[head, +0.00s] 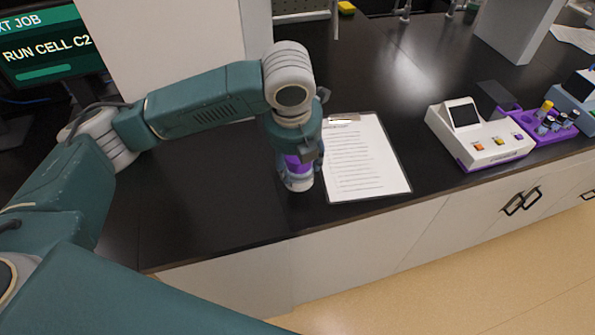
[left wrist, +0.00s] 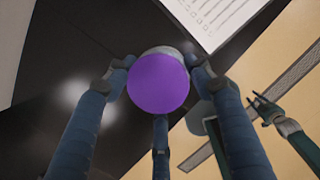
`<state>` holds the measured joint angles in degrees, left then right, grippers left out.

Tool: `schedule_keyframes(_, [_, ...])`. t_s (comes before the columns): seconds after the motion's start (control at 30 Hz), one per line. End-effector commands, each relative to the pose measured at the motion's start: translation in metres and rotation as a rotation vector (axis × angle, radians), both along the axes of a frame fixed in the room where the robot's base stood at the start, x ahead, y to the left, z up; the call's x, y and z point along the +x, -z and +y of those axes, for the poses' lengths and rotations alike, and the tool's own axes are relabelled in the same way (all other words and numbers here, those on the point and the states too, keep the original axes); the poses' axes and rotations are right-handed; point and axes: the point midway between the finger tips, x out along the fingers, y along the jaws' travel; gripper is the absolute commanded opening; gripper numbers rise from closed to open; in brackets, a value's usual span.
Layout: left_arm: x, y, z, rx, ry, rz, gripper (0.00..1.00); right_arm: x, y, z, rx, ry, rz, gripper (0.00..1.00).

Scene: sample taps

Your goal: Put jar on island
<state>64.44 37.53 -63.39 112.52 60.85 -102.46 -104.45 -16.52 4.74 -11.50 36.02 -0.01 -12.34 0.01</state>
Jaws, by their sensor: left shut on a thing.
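The jar (head: 298,178) has a purple lid and a pale body. It is upright at or just above the black island top (head: 235,205), left of a clipboard; I cannot tell whether its base touches. My left gripper (head: 300,158) points down and is shut on the jar from above. In the left wrist view the purple lid (left wrist: 158,84) sits between the fingers of my left gripper (left wrist: 160,75), and most of the jar's body is hidden below it. What looks like my right gripper (left wrist: 262,106) shows small at the right of that view, off the counter.
A clipboard with paper (head: 362,160) lies just right of the jar. Further right stand a white device with a screen (head: 480,140) and a purple rack with vials (head: 545,128). A monitor (head: 50,45) is at the far left. The counter left of the jar is clear.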

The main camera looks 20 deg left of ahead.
Motion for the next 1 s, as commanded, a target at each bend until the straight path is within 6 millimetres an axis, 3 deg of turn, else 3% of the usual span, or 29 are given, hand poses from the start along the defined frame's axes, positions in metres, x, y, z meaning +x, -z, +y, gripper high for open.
schedule_keyframes(0.17, [0.000, 0.012, 0.001, 0.001, 0.000, 0.001, 0.22, -0.012, -0.001, -0.001, -0.002, 0.000, 0.019, 0.35])
schedule_keyframes(0.4, [0.000, 0.045, 0.000, 0.001, 0.000, 0.001, 0.22, -0.024, -0.004, -0.001, -0.003, 0.001, 0.035, 0.35])
schedule_keyframes(0.77, [0.000, 0.049, 0.000, 0.000, 0.000, 0.000, 0.22, -0.018, -0.005, 0.003, 0.003, 0.004, 0.027, 0.35])
schedule_keyframes(0.8, [0.000, 0.049, 0.000, 0.000, 0.000, 0.000, 0.60, -0.017, -0.004, 0.003, 0.003, 0.004, 0.026, 0.35])
schedule_keyframes(0.87, [0.000, 0.049, 0.000, 0.000, 0.000, 0.000, 0.72, -0.016, -0.004, 0.003, 0.003, 0.004, 0.024, 0.35])
schedule_keyframes(1.0, [0.000, 0.049, 0.000, 0.000, 0.000, 0.000, 0.72, -0.016, -0.004, 0.003, 0.002, 0.004, 0.024, 0.35])
